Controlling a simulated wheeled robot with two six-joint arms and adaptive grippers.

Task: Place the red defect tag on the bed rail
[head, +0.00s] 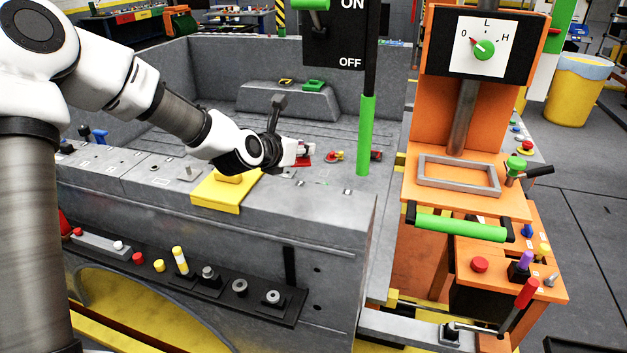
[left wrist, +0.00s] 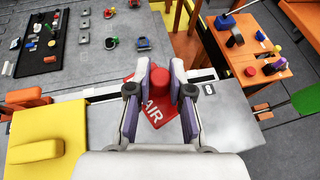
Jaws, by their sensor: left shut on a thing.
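The red defect tag (left wrist: 146,113) is a flat red plate with white letters, "AIR" being readable. A round red knob (left wrist: 160,77) stands up between my fingers. My left gripper (left wrist: 160,80) is shut on this knob, and its fingers and palm hide part of the plate. In the head view my left gripper (head: 303,151) reaches over the grey bed rail (head: 325,200), with the red tag (head: 304,162) low under its fingertips. I cannot tell whether the tag touches the rail top. My right gripper is not in view.
A yellow block (head: 222,194) sits on the rail beside my left wrist. A red-and-yellow knob (head: 334,156) and a green upright handle (head: 366,135) stand to the right of the tag. An orange control stand (head: 425,100) is farther right.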

